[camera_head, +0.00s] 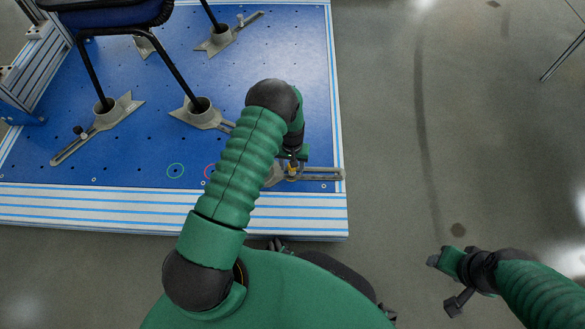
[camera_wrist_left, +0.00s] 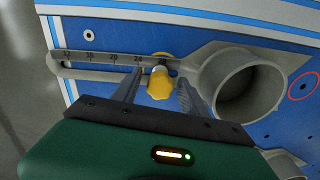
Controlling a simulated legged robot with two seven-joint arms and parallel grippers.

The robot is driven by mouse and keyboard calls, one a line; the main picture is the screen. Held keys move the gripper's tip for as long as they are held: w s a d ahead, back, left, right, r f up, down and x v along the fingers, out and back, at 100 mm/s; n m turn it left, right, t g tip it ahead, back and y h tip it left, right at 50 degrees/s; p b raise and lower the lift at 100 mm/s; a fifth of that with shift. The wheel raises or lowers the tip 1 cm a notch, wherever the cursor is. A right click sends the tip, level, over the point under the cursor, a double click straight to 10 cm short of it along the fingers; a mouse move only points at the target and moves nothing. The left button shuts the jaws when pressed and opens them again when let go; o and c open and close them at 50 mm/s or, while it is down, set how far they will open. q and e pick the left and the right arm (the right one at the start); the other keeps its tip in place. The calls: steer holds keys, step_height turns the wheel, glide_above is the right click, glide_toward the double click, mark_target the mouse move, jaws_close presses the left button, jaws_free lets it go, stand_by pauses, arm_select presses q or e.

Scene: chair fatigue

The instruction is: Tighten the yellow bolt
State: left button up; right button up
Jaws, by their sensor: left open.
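The yellow bolt (camera_wrist_left: 159,83) sits in the slot of a grey slotted bracket (camera_wrist_left: 95,62) with numbers along it, beside the bracket's round cup (camera_wrist_left: 247,82). My left gripper (camera_wrist_left: 157,80) is open, with one finger on each side of the bolt's head. I cannot tell whether the fingers touch it. In the head view the left gripper (camera_head: 290,158) is over the bracket (camera_head: 325,173) at the platform's front right corner, and only a little of the yellow bolt (camera_head: 292,172) shows. My right gripper (camera_head: 452,282) is off to the right over the floor, with its fingers apart.
The blue platform (camera_head: 270,45) has small holes and a striped front edge. A chair (camera_head: 115,15) stands on it with its legs in similar bracket cups (camera_head: 200,107). Bare floor lies to the right.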

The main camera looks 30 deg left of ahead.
arm_select(q)
steer(key=shift+r+n, duration=0.15)
steer(key=shift+n, duration=1.15)
